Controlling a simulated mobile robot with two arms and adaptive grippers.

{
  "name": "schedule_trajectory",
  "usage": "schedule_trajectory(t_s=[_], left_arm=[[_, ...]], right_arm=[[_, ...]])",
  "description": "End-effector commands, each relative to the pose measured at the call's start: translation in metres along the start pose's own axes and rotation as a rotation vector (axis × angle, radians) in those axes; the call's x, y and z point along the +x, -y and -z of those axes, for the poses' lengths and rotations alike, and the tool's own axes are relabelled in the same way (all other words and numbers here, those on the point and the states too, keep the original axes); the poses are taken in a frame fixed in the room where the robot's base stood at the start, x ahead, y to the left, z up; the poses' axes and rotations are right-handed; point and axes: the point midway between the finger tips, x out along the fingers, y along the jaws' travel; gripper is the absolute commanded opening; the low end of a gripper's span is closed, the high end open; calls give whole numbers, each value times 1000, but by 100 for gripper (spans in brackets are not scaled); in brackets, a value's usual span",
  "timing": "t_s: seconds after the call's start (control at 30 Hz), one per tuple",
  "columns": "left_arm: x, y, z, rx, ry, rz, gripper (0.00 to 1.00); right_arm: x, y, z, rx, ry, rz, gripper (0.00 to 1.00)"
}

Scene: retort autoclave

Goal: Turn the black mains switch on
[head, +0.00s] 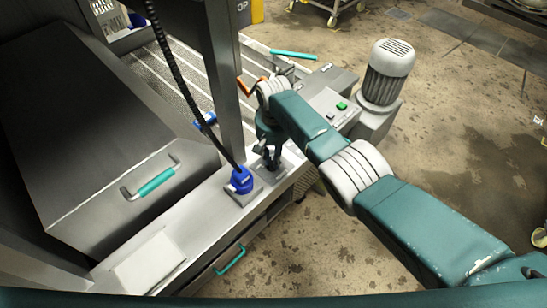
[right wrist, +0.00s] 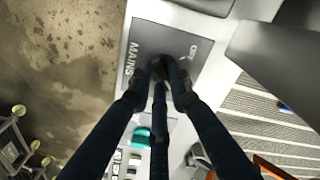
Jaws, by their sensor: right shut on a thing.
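The mains switch (right wrist: 158,68) is a small black part on a grey plate (right wrist: 170,42) lettered MAINS and OFF in the right wrist view. My right gripper (right wrist: 161,78) is shut on it, its dark fingers closing around the switch from above. In the head view the right gripper (head: 268,158) reaches down to the same plate on the steel ledge, to the right of a post. The fingers cover most of the switch, so I cannot tell which way it points. My left gripper is not in view.
A blue plug (head: 242,180) with a black cable sits left of the switch, near the steel post (head: 226,90). A control box with a green button (head: 341,105) and a grey motor (head: 388,72) stand beyond. A teal-handled steel housing (head: 120,130) is at left. The right floor is mostly clear.

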Motion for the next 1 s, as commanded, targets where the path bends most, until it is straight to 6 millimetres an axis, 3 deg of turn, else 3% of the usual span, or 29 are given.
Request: schedule_trajectory(t_s=[0.2, 0.23, 0.3, 0.73, 0.87, 1.0], left_arm=[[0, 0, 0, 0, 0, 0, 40], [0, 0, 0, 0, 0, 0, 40], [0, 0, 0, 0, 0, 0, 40], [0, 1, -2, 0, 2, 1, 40], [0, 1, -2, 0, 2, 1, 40], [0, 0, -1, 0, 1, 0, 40]], right_arm=[[-5, 1, 5, 1, -14, 2, 0], [-5, 1, 5, 1, -14, 2, 24], [-4, 1, 4, 0, -12, 2, 38], [-9, 1, 2, -1, -6, 2, 38], [-25, 1, 2, -1, -8, 3, 38], [-58, 1, 3, -1, -12, 3, 38]])
